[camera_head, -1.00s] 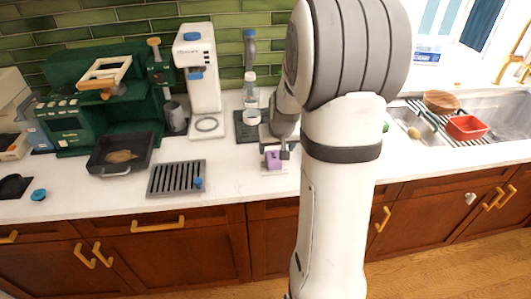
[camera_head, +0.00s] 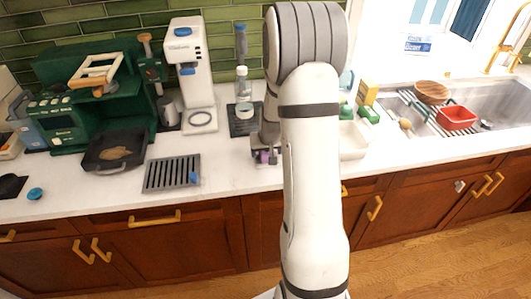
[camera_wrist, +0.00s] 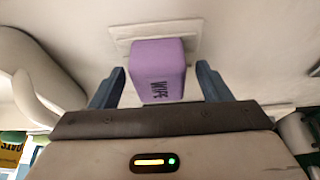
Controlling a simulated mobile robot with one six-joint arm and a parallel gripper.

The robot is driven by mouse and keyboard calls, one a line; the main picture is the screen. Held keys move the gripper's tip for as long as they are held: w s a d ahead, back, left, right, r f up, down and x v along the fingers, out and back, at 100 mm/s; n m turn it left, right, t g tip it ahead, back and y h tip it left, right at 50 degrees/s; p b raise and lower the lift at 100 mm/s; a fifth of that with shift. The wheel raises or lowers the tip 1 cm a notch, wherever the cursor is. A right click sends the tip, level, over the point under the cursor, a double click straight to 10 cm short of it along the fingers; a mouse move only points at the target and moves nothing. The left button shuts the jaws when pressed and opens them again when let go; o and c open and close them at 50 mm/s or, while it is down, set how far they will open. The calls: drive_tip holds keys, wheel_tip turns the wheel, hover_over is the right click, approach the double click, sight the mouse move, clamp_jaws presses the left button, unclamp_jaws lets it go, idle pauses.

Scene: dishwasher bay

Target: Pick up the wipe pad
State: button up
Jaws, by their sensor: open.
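The wipe pad (camera_wrist: 158,68) is a purple block with "WIPE" printed on it. In the wrist view it stands on a pale square base between the two fingers of my gripper (camera_wrist: 160,85), with a gap on each side. In the head view the pad (camera_head: 263,157) shows as a small purple patch on the counter, partly hidden by my gripper (camera_head: 266,160). My gripper is open and down around the pad. My arm covers part of the counter to the right of it.
A slotted grey drip tray (camera_head: 172,174) and a dark pan (camera_head: 115,152) lie to the left on the counter (camera_head: 225,178). A bottle (camera_head: 242,85) stands behind the pad. A white bin (camera_head: 352,140) is to the right, before the sink (camera_head: 482,103).

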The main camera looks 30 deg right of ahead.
drive_tip(key=c, duration=1.1)
drive_tip(key=shift+r, duration=0.1)
drive_tip(key=shift+c, duration=0.2)
